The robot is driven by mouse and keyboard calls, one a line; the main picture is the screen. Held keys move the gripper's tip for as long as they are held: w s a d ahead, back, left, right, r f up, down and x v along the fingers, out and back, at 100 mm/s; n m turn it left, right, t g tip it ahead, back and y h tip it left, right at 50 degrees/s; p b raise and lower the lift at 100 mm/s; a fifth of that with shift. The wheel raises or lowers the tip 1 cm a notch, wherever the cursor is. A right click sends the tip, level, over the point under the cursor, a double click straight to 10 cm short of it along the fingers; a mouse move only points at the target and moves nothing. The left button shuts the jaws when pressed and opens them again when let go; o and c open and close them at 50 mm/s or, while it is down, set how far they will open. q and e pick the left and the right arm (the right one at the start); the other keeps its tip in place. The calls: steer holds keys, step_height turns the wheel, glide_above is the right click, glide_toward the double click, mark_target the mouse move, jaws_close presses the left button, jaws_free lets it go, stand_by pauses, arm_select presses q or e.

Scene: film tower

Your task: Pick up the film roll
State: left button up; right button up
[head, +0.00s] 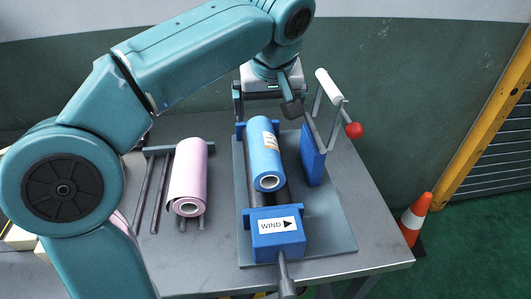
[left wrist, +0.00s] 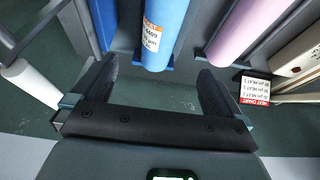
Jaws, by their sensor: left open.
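A blue film roll (head: 265,155) with an orange-and-white label lies lengthwise in a blue-ended winder marked WIND (head: 277,233). A pink film roll (head: 188,172) rests on a rack of grey bars to its left. My left gripper (head: 265,104) is open and empty at the far end of the blue roll. In the left wrist view the gripper (left wrist: 153,85) has its two dark fingers spread wide, with the blue roll (left wrist: 162,25) ahead between them and the pink roll (left wrist: 243,30) to the right. My right gripper is not in view.
A frame with a white bar (head: 328,86) and a red knob (head: 354,130) stands right of the blue roll, close to my left gripper. The grey table (head: 355,220) has free room at its right. An orange cone (head: 415,215) stands on the green floor beyond.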

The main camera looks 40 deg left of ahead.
mark_target(265, 142)
arm_select(q)
steer(key=b+x, duration=0.1)
steer(key=x, duration=0.6)
steer(key=b+x, duration=0.1)
steer(key=x, duration=0.2)
steer(key=shift+s+f+b, duration=0.2)
steer(key=shift+f+b, duration=0.15)
steer(key=shift+f, duration=0.05)
steer(key=b+x, duration=0.1)
steer(key=x, duration=0.4)
steer(key=shift+w+f, duration=0.15)
steer(key=shift+f, duration=0.15)
steer(key=shift+r, duration=0.1)
steer(key=c, duration=1.6)
steer(key=shift+r, duration=0.15)
steer(key=shift+r+p, duration=3.4)
steer(key=shift+r, duration=6.4)
